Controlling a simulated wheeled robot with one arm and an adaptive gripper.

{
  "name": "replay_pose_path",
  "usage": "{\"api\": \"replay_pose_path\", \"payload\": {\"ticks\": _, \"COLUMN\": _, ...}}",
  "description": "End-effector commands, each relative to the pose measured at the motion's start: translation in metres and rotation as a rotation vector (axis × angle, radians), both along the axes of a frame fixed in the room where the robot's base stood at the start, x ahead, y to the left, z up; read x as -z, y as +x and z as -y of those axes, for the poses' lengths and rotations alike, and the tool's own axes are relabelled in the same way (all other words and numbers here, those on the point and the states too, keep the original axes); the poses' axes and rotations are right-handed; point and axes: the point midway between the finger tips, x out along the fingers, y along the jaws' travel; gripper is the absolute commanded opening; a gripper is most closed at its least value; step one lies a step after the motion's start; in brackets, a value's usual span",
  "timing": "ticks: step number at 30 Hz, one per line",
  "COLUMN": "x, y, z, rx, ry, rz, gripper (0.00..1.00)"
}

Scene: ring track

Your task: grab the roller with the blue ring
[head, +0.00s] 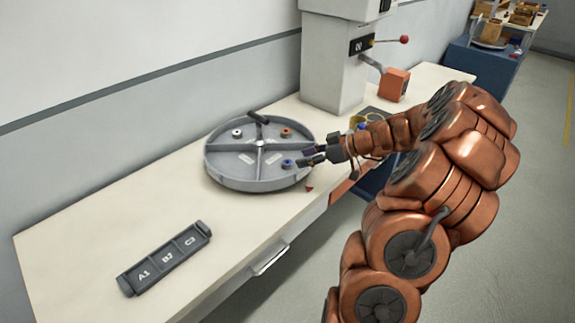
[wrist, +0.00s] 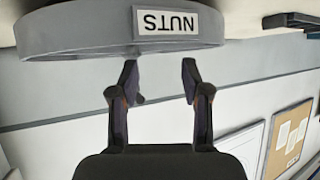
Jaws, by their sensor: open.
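The roller with the blue ring (head: 287,163) stands in the front right compartment of a round grey divided tray (head: 225,178). My gripper (head: 308,157) is open in the head view, its fingertips close to the roller from the right, at about the tray's rim. I cannot tell whether they touch it. In the wrist view my open gripper (wrist: 160,75) has nothing visibly held between its fingers. The tray's outer wall (wrist: 90,38) with a NUTS label shows upside down beyond the fingertips. The roller cannot be made out in the wrist view.
A red-ringed roller (head: 286,132) and a pale-topped roller (head: 237,133) sit in other compartments. A dark handle (head: 258,118) rises at the tray's back. A labelled dark rack (head: 165,259) lies front left. A machine column (head: 333,65) stands behind. The bench between rack and tray is clear.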

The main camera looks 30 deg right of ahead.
Motion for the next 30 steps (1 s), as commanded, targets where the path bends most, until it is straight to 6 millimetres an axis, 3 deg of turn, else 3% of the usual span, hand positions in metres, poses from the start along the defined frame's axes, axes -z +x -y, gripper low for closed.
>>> {"api": "replay_pose_path", "payload": {"ticks": 3, "x": 0.005, "y": -0.001, "z": 0.016, "rx": 0.020, "ry": -0.014, "rz": 0.026, "gripper": 0.47}}
{"api": "replay_pose_path", "payload": {"ticks": 6, "x": 0.007, "y": 0.002, "z": 0.018, "rx": 0.024, "ry": -0.019, "rz": 0.035, "gripper": 0.47}}
{"api": "replay_pose_path", "payload": {"ticks": 30, "x": 0.044, "y": 0.052, "z": -0.022, "rx": 0.024, "ry": -0.023, "rz": 0.034, "gripper": 0.47}}
